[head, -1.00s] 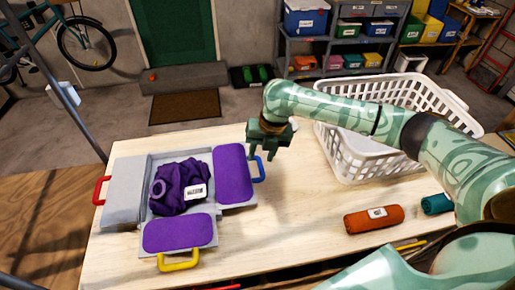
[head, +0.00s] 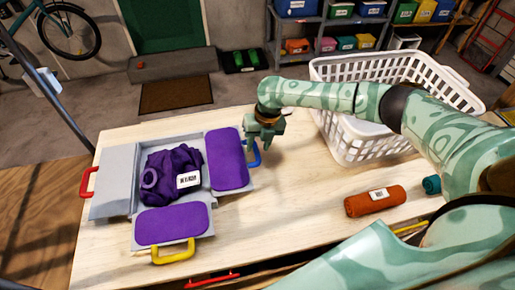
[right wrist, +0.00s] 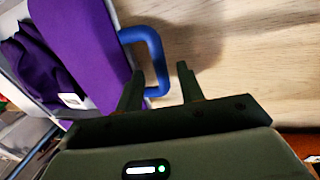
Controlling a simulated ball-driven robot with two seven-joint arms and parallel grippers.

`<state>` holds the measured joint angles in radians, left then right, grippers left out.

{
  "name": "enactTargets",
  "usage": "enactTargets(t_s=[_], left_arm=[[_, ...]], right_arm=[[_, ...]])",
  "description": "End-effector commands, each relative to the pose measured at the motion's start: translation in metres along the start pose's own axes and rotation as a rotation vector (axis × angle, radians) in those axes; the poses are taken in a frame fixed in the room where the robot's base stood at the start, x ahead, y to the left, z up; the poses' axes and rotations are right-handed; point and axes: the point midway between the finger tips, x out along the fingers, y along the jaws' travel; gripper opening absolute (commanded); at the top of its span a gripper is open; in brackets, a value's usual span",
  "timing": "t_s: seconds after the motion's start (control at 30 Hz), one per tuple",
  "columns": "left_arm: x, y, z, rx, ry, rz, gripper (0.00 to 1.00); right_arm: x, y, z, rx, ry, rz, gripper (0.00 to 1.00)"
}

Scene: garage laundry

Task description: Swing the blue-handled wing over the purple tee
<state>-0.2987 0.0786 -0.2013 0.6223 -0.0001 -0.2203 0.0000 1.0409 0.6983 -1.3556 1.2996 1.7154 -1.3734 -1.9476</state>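The purple tee (head: 172,168) lies bunched in the middle of a grey folding board (head: 118,180), with a white label on it. The blue-handled wing (head: 227,160) lies flat at the board's right, with a purple panel on top. Its blue handle (head: 255,155) sticks out to the right, and it also shows in the right wrist view (right wrist: 155,50). My right gripper (head: 267,142) is at this handle. In the right wrist view, its open fingers (right wrist: 160,88) stand on either side of the handle's outer bar, not closed on it. My left gripper is out of view.
A red handle (head: 88,182) is at the board's left, a yellow handle (head: 174,252) at its front. A white basket (head: 350,140) stands behind my right arm. An orange roll (head: 375,201) and a teal roll (head: 431,185) lie on the right. The table between board and orange roll is clear.

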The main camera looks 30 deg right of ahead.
Motion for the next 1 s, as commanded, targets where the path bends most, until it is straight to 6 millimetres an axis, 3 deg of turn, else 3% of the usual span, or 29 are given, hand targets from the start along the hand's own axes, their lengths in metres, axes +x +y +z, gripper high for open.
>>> enactTargets(t_s=[0.13,0.43,0.57,0.6,1.0], left_arm=[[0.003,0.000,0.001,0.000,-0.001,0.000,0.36],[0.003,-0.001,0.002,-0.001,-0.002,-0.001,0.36],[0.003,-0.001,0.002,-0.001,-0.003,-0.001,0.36],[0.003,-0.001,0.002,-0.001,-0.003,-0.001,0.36],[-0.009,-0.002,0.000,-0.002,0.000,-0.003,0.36]], right_arm=[[0.013,0.000,0.000,-0.001,0.000,-0.001,0.38],[0.015,0.000,0.000,0.000,-0.001,-0.001,0.38],[0.015,0.000,0.000,0.000,-0.001,-0.001,0.04],[0.015,0.000,0.000,0.000,-0.001,-0.001,0.00],[0.006,0.004,0.000,-0.001,0.001,-0.041,0.00]])
